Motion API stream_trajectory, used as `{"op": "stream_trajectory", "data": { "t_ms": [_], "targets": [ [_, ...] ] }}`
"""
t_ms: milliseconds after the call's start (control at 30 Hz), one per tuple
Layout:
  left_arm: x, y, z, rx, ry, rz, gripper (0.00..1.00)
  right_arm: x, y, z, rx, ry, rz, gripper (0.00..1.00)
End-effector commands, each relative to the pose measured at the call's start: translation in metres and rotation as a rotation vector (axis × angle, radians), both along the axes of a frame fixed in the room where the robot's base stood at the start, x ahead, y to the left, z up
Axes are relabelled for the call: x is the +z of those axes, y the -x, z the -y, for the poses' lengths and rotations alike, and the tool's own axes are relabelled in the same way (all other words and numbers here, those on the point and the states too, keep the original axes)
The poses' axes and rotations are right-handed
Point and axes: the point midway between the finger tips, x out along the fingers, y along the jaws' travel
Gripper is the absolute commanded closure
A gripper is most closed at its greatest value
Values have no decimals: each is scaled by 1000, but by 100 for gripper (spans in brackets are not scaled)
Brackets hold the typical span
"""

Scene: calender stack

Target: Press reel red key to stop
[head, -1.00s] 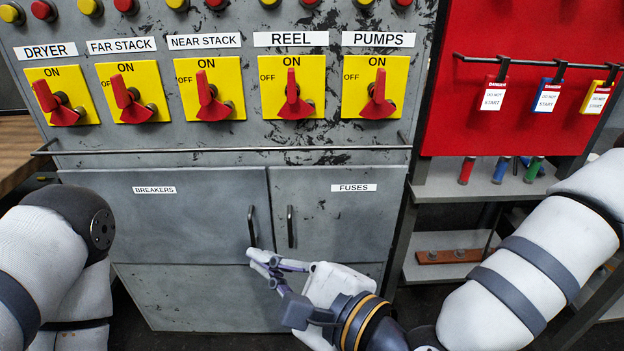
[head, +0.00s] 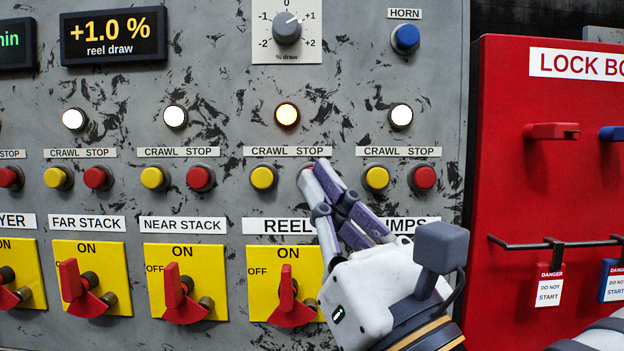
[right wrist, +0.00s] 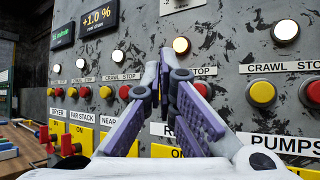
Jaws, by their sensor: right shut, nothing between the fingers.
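The reel red key is the STOP button under the reel lamp (head: 287,114), right of the yellow reel CRAWL button (head: 263,177). In the head view my fingertips cover most of it. In the right wrist view the reel red key (right wrist: 204,90) shows just right of the fingers. My right gripper (head: 318,172) is shut and empty, its tips at the key. I cannot tell whether they touch it. The reel lamp glows warm white. My left gripper is not in view.
The pumps red button (head: 424,177) and yellow button (head: 377,178) sit right of my fingers. The red reel switch handle (head: 288,300) is below. A red lock box (head: 545,200) stands at the right. A display (head: 113,36) reads +1.0 % reel draw.

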Motion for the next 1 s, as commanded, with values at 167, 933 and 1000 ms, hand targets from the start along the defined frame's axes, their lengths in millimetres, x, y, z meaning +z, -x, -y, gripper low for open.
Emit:
{"op": "stream_trajectory", "data": {
  "t_ms": [167,933,1000],
  "targets": [
    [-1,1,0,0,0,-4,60,-1,-2,0,-1,2,-2,100],
    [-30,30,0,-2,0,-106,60,-3,-88,-1,0,4,-3,100],
    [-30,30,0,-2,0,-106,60,-2,-89,-1,0,5,-3,100]
  ]
}}
